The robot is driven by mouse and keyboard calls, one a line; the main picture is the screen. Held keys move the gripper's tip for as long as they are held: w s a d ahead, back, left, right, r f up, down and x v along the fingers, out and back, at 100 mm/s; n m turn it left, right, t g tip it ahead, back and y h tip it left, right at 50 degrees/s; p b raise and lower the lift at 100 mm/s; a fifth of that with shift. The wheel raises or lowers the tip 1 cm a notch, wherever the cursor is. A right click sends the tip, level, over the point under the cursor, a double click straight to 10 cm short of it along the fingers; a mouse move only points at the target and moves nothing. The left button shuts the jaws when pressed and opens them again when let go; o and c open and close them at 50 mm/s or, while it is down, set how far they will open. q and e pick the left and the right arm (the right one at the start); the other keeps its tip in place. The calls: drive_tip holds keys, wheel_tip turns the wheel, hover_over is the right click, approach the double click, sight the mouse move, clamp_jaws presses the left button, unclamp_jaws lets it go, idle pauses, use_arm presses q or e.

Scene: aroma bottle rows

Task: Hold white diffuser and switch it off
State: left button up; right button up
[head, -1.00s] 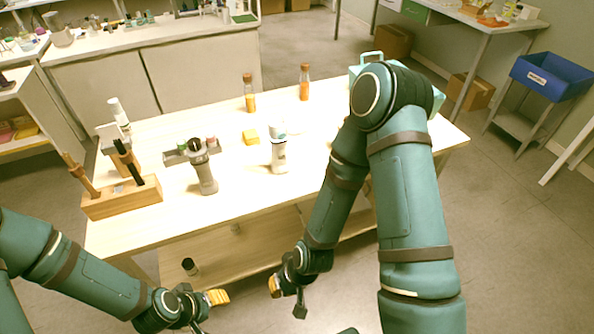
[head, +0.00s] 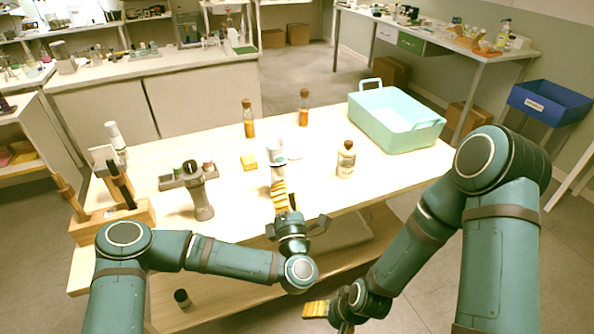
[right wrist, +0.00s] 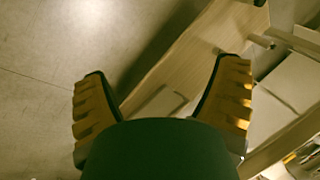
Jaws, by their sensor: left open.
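The white diffuser (head: 277,153) stands upright near the middle of the table in the head view, with a dark mark near its upper part. My left gripper (head: 286,200) is at the table's front edge, just in front of the diffuser. It is open, and its orange-padded finger covers the diffuser's lower part. I cannot tell whether it touches it. My right gripper (head: 319,309) hangs low in front of the table, away from the diffuser. The right wrist view shows its two padded fingers (right wrist: 165,75) spread wide with nothing between them.
A cream bottle (head: 346,160) and a mint basket (head: 397,118) stand right of the diffuser. Two orange bottles (head: 249,121) (head: 304,108) stand behind.

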drive_tip(key=w+d+r+m+t, duration=0.2)
drive_tip(key=w+d+r+m, duration=0.25)
drive_tip(key=w+m, duration=0.6)
drive_tip(key=m+t+y, duration=0.4)
drive_tip(key=m+t, duration=0.3)
drive_tip(key=m, duration=0.8)
approach(271, 143)
drive_tip(key=x, duration=0.7)
drive_tip(key=shift+w+a+f, duration=0.1)
drive_tip(key=shift+w+f, duration=0.05)
drive_tip(key=shift+w, duration=0.15)
use_arm(q)
drive_tip(key=shift+d, duration=0.1)
use_arm(e)
drive_tip(key=c, duration=1.4)
use_arm(q)
clamp_jaws()
